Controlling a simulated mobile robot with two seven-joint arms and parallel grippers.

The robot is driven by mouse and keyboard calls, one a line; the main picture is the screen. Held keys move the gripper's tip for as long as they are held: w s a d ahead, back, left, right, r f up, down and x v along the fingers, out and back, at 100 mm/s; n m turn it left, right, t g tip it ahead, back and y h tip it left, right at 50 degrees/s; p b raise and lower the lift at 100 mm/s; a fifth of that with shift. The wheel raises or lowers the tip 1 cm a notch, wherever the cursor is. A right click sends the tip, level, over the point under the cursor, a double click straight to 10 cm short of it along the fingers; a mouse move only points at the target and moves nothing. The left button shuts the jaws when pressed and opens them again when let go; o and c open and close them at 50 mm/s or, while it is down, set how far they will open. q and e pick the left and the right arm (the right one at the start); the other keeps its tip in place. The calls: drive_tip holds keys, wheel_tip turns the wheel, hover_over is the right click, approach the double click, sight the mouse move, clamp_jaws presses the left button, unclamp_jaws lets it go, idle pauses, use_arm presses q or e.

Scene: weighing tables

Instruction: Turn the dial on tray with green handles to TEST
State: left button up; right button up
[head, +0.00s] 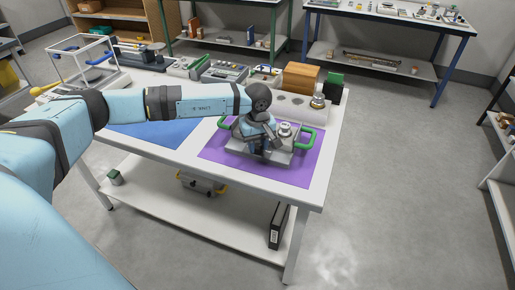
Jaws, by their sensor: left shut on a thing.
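The tray with green handles (311,137) sits on a purple mat (223,153) on the white table. It is grey, with a green handle at each side. A round silver and white part (285,129) stands on it towards the right. My left arm reaches in from the left, and my left gripper (264,152) points down over the front middle of the tray. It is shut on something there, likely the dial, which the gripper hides. The dial's marking cannot be read. My right gripper is not in view.
A blue mat (160,132) lies left of the purple one. Instruments, a wooden box (301,77) and a green block (333,87) line the table's back edge. A glass-sided case (84,62) stands at the back left. A lower shelf (150,187) holds a black binder (278,226).

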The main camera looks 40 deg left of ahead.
sight(258, 146)
use_arm(q)
drive_tip(key=shift+m+b, duration=0.35)
drive_tip(key=shift+m, duration=0.45)
drive_tip(key=shift+m+b, duration=0.3)
drive_tip(key=shift+m, duration=0.8)
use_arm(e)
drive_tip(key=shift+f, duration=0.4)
use_arm(q)
drive_tip(key=o, duration=0.9)
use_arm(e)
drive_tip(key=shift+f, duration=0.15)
use_arm(q)
drive_tip(key=shift+o, duration=0.2)
wheel_tip(258, 146, up, 14)
